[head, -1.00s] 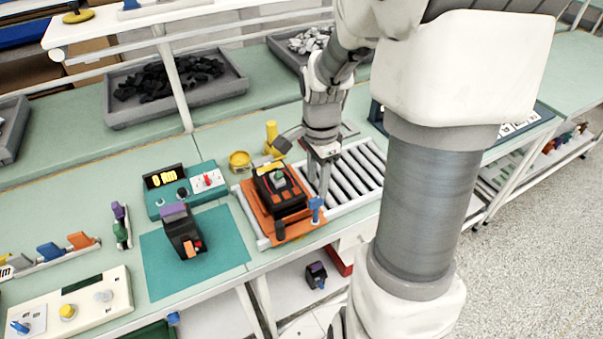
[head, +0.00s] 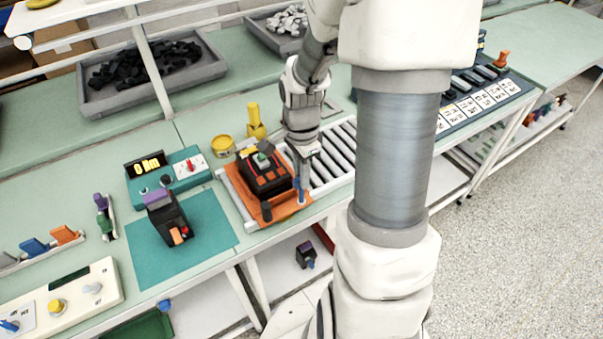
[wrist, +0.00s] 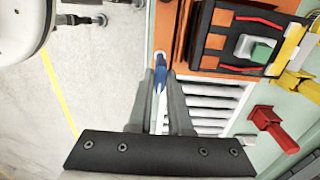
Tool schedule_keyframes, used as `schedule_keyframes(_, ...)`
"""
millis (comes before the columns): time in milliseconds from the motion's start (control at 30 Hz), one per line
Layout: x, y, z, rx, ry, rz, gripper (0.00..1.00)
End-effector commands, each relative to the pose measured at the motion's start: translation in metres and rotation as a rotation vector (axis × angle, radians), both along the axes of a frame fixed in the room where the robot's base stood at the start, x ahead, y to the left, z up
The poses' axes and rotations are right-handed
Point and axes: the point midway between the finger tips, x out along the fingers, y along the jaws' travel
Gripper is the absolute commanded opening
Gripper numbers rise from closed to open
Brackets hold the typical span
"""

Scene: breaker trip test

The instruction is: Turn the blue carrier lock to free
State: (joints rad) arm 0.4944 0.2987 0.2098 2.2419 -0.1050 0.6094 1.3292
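The blue carrier lock (head: 300,190) stands at the front right corner of the orange carrier (head: 224,172). The carrier holds a black breaker (head: 262,182) with a grey-green lever on top. My gripper (head: 304,176) points down at the blue lock. In the wrist view the lock (wrist: 160,76) shows between the two fingertips of my gripper (wrist: 161,82), which stand a little apart on either side of it. I cannot tell whether they press on it. The lower part of the lock is partly hidden by the fingers.
The roller conveyor (head: 335,150) lies right of the carrier. A yellow post (head: 256,124) and yellow cup (head: 222,146) stand behind it. A teal tester (head: 185,172) and another black breaker (head: 168,220) on a teal mat (head: 150,265) lie left. The table's front edge is close.

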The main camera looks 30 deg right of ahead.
Motion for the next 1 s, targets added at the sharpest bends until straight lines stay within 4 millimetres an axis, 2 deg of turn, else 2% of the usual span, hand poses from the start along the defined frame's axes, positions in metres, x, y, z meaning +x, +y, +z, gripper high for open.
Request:
schedule_keyframes(333, 0.0005, -0.0001, 0.0003, -0.001, -0.002, 0.005, 0.00)
schedule_keyframes(567, 0.0005, -0.0004, 0.0002, -0.002, -0.001, 0.068, 0.00)
schedule_keyframes(1000, 0.0006, -0.0003, 0.0001, -0.002, -0.001, 0.423, 0.00)
